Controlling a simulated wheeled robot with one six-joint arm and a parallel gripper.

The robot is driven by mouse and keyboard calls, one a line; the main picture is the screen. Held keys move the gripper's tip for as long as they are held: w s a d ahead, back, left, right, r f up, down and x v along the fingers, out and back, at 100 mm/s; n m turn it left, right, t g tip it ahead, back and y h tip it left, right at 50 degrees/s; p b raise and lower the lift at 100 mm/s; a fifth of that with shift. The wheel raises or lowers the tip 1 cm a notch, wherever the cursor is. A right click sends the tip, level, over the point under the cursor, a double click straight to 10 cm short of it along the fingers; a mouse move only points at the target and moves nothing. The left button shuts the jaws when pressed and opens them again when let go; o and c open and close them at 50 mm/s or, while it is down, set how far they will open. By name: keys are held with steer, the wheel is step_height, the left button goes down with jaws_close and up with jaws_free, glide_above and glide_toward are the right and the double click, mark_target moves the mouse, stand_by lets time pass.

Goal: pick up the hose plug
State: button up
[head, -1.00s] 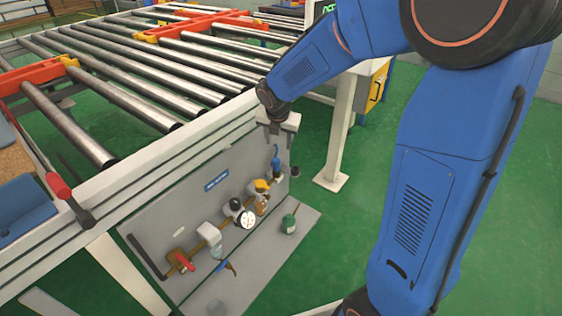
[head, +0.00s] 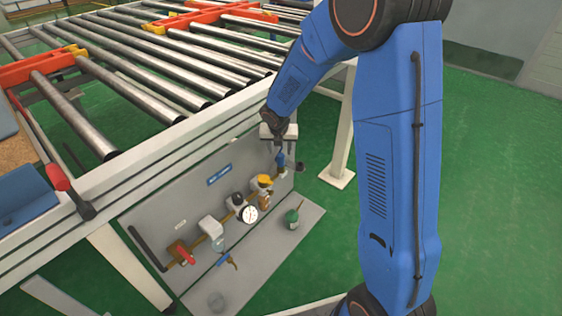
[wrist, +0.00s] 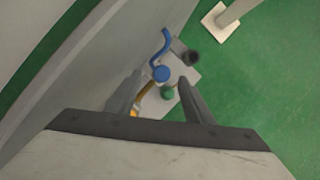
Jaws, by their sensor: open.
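A blue fitting with a short curved blue tail, which looks like the hose plug (head: 281,160), is at the right end of the pipe assembly on the grey panel. In the wrist view its round blue end (wrist: 162,73) appears between my finger tips, with the tail running up the picture. My gripper (head: 281,148) is open and points down just above it. In the wrist view nothing is between the fingers of my gripper (wrist: 160,78) at their own height. I cannot tell the exact gap to the fitting.
A dark cylinder (wrist: 187,54) sticks out beside the blue fitting. A gauge (head: 250,215) and valves line the panel (head: 150,215). The roller conveyor frame (head: 190,135) is close on the left.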

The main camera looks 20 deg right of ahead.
mark_target(281, 156)
steer(key=shift+x, duration=1.1)
steer(key=shift+s+x, duration=0.15)
steer(key=shift+x, duration=1.15)
steer(key=shift+s+x, duration=0.15)
steer(key=shift+x, duration=1.15)
steer(key=shift+c, duration=0.2)
jaws_close()
steer(key=c, duration=1.1)
jaws_free()
steer(key=shift+c, duration=0.2)
step_height(281, 156, up, 28)
